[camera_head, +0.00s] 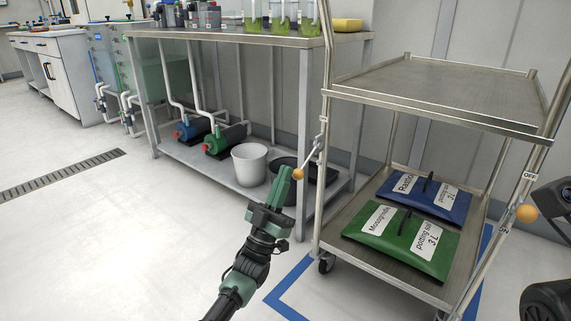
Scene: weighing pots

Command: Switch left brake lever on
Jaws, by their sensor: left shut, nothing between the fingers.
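The left brake lever (310,154) is a thin metal rod on the cart's left front post, ending in an orange ball knob (298,174). It slants down and left from the post. My left gripper (287,173) is shut and empty, its green fingers pointing up beside the knob on its left. The fingertips overlap the knob's edge in the picture; I cannot tell whether they touch. A small label (322,118) above the lever is too small to read.
The metal cart (420,85) holds a blue bag (452,205) and a green bag (432,262) on its lower shelf. Its right post has another orange knob (526,213) under an OFF label (529,176). A steel bench (230,38) stands behind. The floor at left is clear.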

